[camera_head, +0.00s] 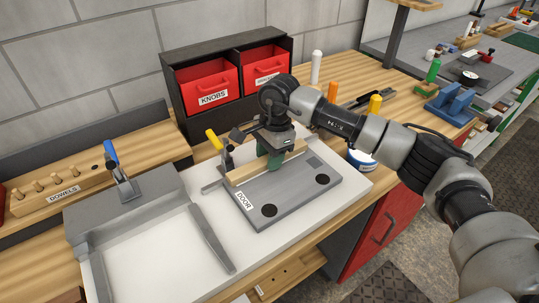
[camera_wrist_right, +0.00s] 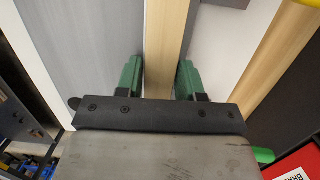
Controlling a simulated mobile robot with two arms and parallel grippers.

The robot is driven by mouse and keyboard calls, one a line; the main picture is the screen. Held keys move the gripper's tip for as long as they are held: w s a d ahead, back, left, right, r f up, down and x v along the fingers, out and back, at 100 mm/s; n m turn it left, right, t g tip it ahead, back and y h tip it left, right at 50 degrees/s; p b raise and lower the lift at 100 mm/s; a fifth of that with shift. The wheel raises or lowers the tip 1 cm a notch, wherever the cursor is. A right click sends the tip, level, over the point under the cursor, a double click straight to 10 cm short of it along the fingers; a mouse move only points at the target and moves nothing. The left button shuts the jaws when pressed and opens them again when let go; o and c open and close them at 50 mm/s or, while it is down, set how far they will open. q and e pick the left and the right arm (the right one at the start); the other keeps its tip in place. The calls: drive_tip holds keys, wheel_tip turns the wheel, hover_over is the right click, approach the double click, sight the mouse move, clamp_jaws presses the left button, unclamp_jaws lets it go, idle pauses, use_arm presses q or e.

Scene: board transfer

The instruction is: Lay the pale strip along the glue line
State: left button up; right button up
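The pale wooden strip (camera_head: 240,175) lies along the back edge of the grey board marked DOOR (camera_head: 290,195). In the right wrist view the strip (camera_wrist_right: 168,30) runs straight between the fingers, with the grey board (camera_wrist_right: 85,45) to its left. My right gripper (camera_head: 275,158) points down over the strip's middle. No glue line shows. My left gripper is out of view.
A yellow-handled clamp (camera_head: 214,140) stands by the strip's left end, and a blue-handled clamp (camera_head: 111,152) farther left. Red bins (camera_head: 209,86) stand behind. A glue tub (camera_head: 362,160) and bottles are at the right. The white fixture (camera_head: 155,255) at the left is empty.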

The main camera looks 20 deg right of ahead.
drive_tip(key=o, duration=0.4)
drive_tip(key=shift+c, duration=0.2)
wheel_tip(320, 180, up, 11)
drive_tip(key=d+b, duration=0.1)
drive_tip(key=shift+w+d+f+b, duration=0.15)
drive_tip(key=shift+w+d+b, duration=0.1)
drive_tip(key=shift+b, duration=0.05)
